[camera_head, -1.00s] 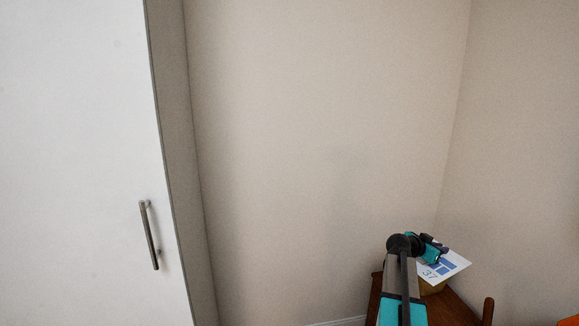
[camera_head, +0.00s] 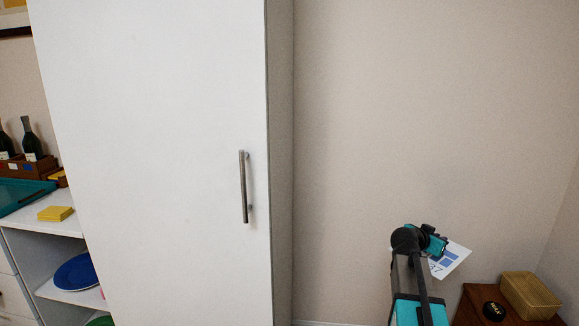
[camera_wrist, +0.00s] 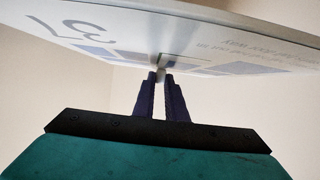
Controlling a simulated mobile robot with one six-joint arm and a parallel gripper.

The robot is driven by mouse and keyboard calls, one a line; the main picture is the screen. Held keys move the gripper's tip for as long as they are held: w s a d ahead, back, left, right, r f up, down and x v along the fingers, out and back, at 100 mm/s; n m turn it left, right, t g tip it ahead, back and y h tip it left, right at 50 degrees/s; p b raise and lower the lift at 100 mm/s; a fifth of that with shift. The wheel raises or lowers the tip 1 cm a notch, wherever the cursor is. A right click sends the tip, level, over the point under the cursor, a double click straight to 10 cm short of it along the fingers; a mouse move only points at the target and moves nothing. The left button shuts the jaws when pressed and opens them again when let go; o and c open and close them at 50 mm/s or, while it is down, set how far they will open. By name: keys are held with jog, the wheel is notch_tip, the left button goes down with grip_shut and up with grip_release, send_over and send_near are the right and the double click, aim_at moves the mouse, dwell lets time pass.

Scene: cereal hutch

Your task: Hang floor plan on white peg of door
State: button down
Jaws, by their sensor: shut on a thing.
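The floor plan (camera_head: 452,261) is a white sheet with blue blocks and a "37" on it. My gripper (camera_head: 436,243) is shut on it and holds it up at the lower right of the head view, in front of the bare wall. In the wrist view the floor plan (camera_wrist: 100,35) spans the top, its print upside down. There my gripper (camera_wrist: 161,78) has its two dark fingers closed at its edge. A tall white door (camera_head: 160,150) with a metal handle (camera_head: 245,187) stands left of my arm, well apart from the plan. No white peg shows on the door's visible face.
A brown wooden piece of furniture (camera_head: 470,310) stands at the lower right, with a tan box (camera_head: 530,296) and a black round item (camera_head: 493,311) on it. Left of the door, white shelves hold a yellow block (camera_head: 56,213), a blue plate (camera_head: 78,271) and bottles (camera_head: 31,142). The wall between is bare.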

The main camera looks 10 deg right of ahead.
jog(key=w+a+n+t+y+b, duration=0.2)
jog(key=a+n+y, duration=0.2)
jog(key=a, duration=0.8)
jog(key=w+a+r+n+t+y+b, duration=0.1)
jog(key=a+n+y, duration=0.3)
jog(key=a, duration=0.7)
jog(key=w+a+r+n+t+y+b, duration=0.1)
jog(key=w+a+n+t+y+b, duration=0.2)
jog(key=a, duration=0.9)
jog(key=shift+w+a+n+t+y, duration=0.3)
jog(key=shift+n+t+y, duration=0.1)
jog(key=shift+n+t, duration=0.15)
